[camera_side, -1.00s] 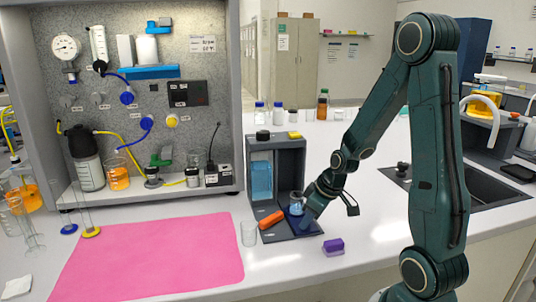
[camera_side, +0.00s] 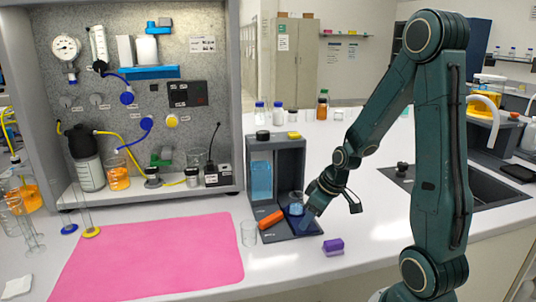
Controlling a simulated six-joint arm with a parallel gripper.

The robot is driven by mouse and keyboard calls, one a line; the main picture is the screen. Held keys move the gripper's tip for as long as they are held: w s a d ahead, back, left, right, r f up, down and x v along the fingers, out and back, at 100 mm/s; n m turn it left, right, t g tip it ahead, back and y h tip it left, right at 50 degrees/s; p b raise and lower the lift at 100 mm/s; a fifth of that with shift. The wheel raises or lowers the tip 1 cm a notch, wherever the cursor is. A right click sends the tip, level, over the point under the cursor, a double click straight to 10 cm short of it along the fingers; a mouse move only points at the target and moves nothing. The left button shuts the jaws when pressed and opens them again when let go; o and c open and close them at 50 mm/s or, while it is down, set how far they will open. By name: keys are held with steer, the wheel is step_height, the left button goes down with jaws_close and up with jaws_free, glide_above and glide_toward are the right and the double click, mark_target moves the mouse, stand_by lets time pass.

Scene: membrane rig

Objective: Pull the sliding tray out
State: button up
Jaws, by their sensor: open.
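The grey rig (camera_side: 300,160) stands on the bench with an open bay on its right side and a blue-filled tank (camera_side: 261,180) on its left. The dark blue sliding tray (camera_side: 296,224) lies low at the front of the bay. A small clear beaker with blue in it (camera_side: 296,203) stands in the bay above the tray. My gripper (camera_side: 307,217) is open, pointing down at the tray's right front, right of the beaker. Its fingertips are small here, and whether they touch the tray cannot be told.
An orange piece (camera_side: 270,219) lies at the rig's front left. An empty glass beaker (camera_side: 248,234) stands left of it, beside the pink mat (camera_side: 150,258). A purple block (camera_side: 333,246) lies at the front right.

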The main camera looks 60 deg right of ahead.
steer(key=v, duration=1.2)
steer(key=shift+s+r, duration=0.25)
steer(key=shift+r, duration=0.1)
steer(key=shift+a, duration=0.15)
steer(key=s+a+r, duration=0.3)
steer(key=a, duration=0.4)
steer(key=s+a+r+t, duration=0.1)
steer(key=s+a+r, duration=0.2)
steer(key=a, duration=0.5)
steer(key=shift+a, duration=0.25)
